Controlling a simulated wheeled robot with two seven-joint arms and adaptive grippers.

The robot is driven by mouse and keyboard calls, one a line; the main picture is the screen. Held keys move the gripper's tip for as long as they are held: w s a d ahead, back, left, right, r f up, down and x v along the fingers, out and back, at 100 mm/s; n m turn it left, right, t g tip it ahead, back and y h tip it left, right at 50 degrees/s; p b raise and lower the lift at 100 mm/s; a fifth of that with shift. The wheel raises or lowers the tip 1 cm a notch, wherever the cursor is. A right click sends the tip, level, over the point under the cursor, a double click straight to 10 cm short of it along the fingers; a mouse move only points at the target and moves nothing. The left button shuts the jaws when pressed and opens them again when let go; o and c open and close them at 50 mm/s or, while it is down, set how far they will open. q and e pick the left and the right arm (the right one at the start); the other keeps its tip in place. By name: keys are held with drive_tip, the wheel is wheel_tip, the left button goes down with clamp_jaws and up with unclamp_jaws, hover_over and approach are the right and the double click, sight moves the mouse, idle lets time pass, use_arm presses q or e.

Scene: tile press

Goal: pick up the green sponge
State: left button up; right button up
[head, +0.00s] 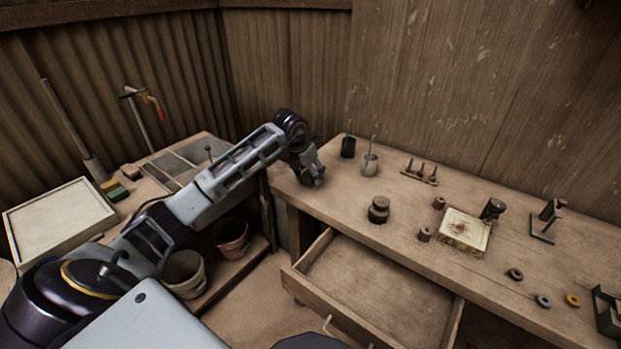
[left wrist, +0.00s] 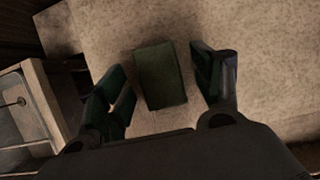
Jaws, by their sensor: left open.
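The green sponge (left wrist: 161,76) shows in the left wrist view as a dark green block on the worn bench top. It lies between the two spread fingers of my left gripper (left wrist: 158,84), with a gap on each side. The gripper is open and does not hold it. In the head view my left gripper (head: 313,176) is over the left end of the workbench, and the sponge is mostly hidden by it. My right gripper is not in view.
The workbench (head: 335,200) carries a dark cup (head: 348,147), a grey cup (head: 370,164), a dark round jar (head: 379,209) and a pale tile press plate (head: 464,231). An open drawer (head: 375,290) juts out below. A sink (head: 180,165) stands to the left.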

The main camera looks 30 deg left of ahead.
use_arm(q)
drive_tip(key=shift+c, duration=0.7)
drive_tip(key=c, duration=0.8)
drive_tip(key=shift+r, duration=0.3)
wheel_tip(320, 180, up, 8)
drive_tip(key=shift+r, duration=0.7)
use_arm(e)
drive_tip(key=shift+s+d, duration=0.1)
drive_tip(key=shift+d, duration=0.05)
